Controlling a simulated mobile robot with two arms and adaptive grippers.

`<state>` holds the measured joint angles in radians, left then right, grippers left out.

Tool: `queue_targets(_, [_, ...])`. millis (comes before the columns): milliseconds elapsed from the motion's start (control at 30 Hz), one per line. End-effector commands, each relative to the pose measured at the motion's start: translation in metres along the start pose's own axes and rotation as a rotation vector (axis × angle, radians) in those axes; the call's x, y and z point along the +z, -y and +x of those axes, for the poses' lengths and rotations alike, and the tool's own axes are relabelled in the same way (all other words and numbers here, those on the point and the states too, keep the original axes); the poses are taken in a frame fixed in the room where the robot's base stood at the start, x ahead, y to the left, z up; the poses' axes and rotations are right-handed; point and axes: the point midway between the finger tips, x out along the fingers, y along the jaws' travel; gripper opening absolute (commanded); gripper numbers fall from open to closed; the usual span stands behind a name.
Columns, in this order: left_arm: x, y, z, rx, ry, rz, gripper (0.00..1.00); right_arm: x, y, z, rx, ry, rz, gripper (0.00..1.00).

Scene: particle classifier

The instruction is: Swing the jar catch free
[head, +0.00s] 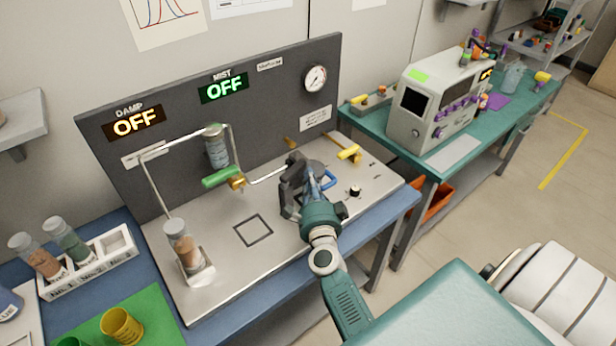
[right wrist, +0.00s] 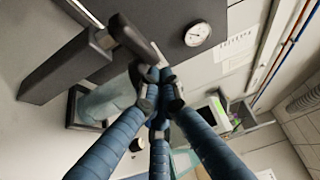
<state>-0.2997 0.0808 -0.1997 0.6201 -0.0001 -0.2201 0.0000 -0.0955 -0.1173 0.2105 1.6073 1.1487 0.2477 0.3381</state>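My right gripper (head: 312,182) reaches over the steel worktop to a dark grey upright fixture (head: 291,187) with a grey round piece (head: 313,167) behind it. In the right wrist view, my gripper's blue ribbed fingers (right wrist: 157,92) come close together at the tips, by a dark bar (right wrist: 128,40) and a clear grey cylinder (right wrist: 108,102). Whether they hold anything is hidden. My left gripper is out of view.
The panel (head: 262,112) shows DAMP OFF and MIST OFF, with a gauge (head: 315,79). A thin pipe with a green handle (head: 220,177) stands left of my gripper. A brown-filled vial (head: 182,243) stands at the front left. A yellow-handled valve (head: 349,153) lies to the right.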

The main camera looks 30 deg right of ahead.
Motion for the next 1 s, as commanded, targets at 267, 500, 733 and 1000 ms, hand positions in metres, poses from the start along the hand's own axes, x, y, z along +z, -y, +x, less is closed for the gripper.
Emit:
queue_targets(267, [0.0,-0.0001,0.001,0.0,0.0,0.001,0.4,0.0061,0.0,0.0057,0.0,0.0,-0.001,0.0])
queue_targets(500, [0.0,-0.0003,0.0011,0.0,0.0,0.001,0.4,0.0059,0.0,0.0056,0.0,0.002,-0.001,0.0])
queue_targets(733, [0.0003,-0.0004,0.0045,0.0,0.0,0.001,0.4,0.0048,-0.0006,0.0083,-0.001,0.042,-0.004,0.0])
queue_targets(1000, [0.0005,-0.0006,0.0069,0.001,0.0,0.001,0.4,0.0052,-0.0002,0.0107,-0.001,0.081,-0.003,0.0])
